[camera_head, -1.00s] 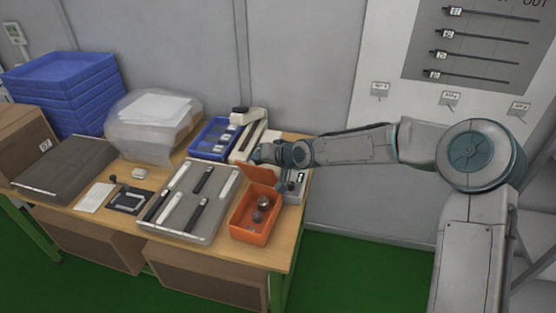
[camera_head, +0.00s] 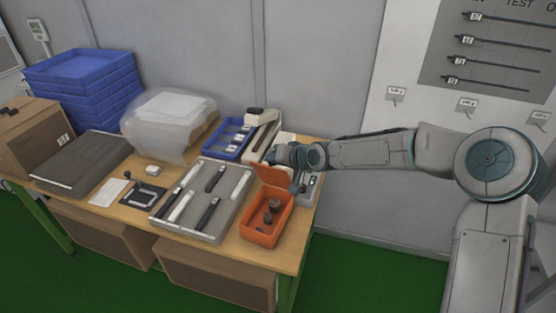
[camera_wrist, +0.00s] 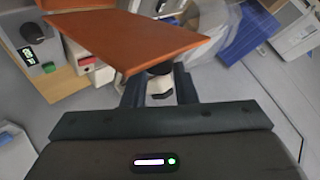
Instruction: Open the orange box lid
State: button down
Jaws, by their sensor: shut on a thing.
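The orange box (camera_head: 260,234) stands at the front right of the table in the head view. Its lid (camera_head: 273,176) is raised at the back, and a few dark round things (camera_head: 274,205) show inside. My gripper (camera_head: 297,184) is at the right side of the raised lid. In the wrist view the lid (camera_wrist: 130,38) is a broad orange panel, and my gripper (camera_wrist: 160,88) is shut on its edge. A dark round piece and a light part show between the fingers. The exact contact is partly hidden by the lid.
A grey tray (camera_head: 240,196) with black and white strips lies left of the box. A blue tray (camera_head: 207,146) and a white device (camera_head: 262,130) are behind it. A grey device (camera_head: 312,186) stands close to the right of the lid. The wall is behind the table.

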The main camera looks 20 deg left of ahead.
jog(key=shift+a+r, duration=0.1)
jog(key=c, duration=1.1)
grip_release()
jog(key=b+v, duration=0.1)
jog(key=v, duration=1.3)
jog(key=shift+b, duration=0.35)
jog(key=shift+c, duration=0.2)
